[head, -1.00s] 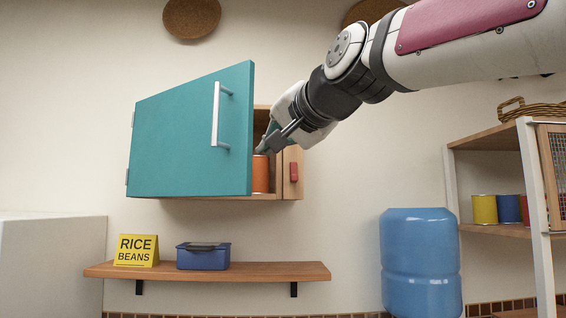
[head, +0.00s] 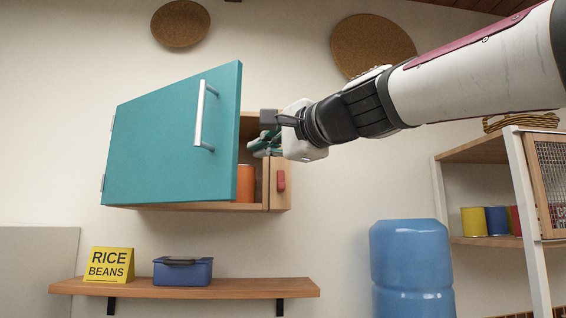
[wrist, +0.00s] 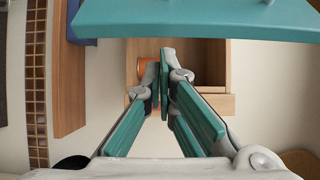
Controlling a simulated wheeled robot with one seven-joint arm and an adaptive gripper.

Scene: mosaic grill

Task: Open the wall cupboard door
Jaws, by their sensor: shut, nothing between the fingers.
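The wall cupboard (head: 277,200) has a teal door (head: 165,140) hinged at its left, standing partly open and swung out from the wall. A silver bar handle (head: 200,115) is on the door's outer face near its free edge. My gripper (head: 258,146) is at the cupboard's open right side, behind the door's free edge. In the wrist view the gripper (wrist: 160,80) is shut with nothing between its fingers, and the door (wrist: 200,18) crosses the top, apart from the fingers. I cannot tell in the head view whether the gripper touches the door.
An orange can (head: 246,184) stands inside the cupboard. A shelf (head: 225,288) below holds a rice and beans sign (head: 109,264) and a blue box (head: 182,271). A blue water bottle (head: 411,265) and a rack (head: 525,185) with cans stand at right.

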